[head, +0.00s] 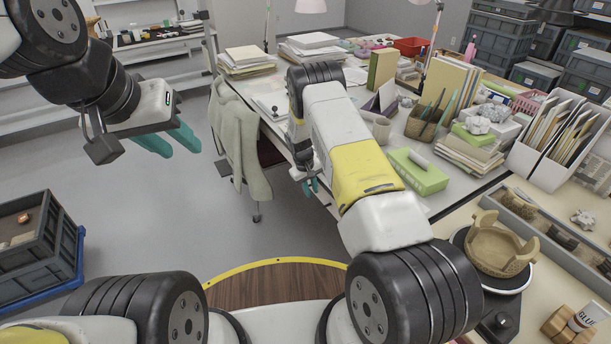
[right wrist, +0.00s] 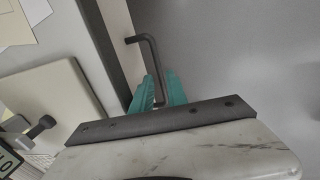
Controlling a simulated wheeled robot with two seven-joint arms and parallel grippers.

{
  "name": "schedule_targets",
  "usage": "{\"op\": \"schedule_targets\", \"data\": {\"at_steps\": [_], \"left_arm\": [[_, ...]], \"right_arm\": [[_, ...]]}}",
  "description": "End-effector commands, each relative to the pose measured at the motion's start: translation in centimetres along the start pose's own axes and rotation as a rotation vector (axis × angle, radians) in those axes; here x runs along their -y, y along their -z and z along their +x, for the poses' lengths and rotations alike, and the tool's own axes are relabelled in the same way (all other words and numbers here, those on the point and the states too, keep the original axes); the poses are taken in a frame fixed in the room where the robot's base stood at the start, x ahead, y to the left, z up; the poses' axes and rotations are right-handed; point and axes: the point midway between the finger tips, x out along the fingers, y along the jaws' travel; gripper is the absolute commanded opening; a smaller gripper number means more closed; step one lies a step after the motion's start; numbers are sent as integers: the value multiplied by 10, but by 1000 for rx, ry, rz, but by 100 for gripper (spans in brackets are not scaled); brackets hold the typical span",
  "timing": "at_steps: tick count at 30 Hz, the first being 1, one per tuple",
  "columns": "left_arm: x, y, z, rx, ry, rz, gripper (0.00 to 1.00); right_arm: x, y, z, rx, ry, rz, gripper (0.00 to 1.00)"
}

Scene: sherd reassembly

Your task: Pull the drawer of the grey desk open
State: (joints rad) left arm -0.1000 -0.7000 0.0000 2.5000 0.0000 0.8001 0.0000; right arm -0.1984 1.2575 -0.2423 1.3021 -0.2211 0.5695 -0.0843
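The grey desk (head: 437,203) runs along the right of the head view, its near edge passing under my right arm. In the right wrist view a pale front panel (right wrist: 118,30), apparently the drawer front, runs beside the desk edge. A dark bent bar handle (right wrist: 148,48) stands out from it. My right gripper (head: 310,187) is low at the desk front; in the wrist view its teal fingers (right wrist: 158,88) straddle the handle, with a gap visible. The drawer looks closed, though my arm hides most of it. My left gripper (head: 172,142) is open and empty over the floor.
A chair with a pale jacket (head: 240,140) stands against the desk, left of my right gripper. Papers, a green box (head: 416,172) and folders crowd the desktop. A grey crate (head: 35,245) is at lower left. The floor between is clear.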

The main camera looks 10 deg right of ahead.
Motion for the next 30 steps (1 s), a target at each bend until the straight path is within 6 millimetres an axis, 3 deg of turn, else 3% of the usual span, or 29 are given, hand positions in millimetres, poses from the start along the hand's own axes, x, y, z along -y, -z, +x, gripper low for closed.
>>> {"op": "schedule_targets", "data": {"at_steps": [6,15,18,30], "left_arm": [[0,0,0,0,0,0,36],[0,0,0,0,0,0,36],[0,0,0,0,0,0,36],[0,0,0,0,0,0,36]], "right_arm": [[0,0,22,-1,0,1,19],[0,0,24,-1,0,1,19],[0,0,24,-1,0,1,0],[0,0,24,0,0,1,0]]}}
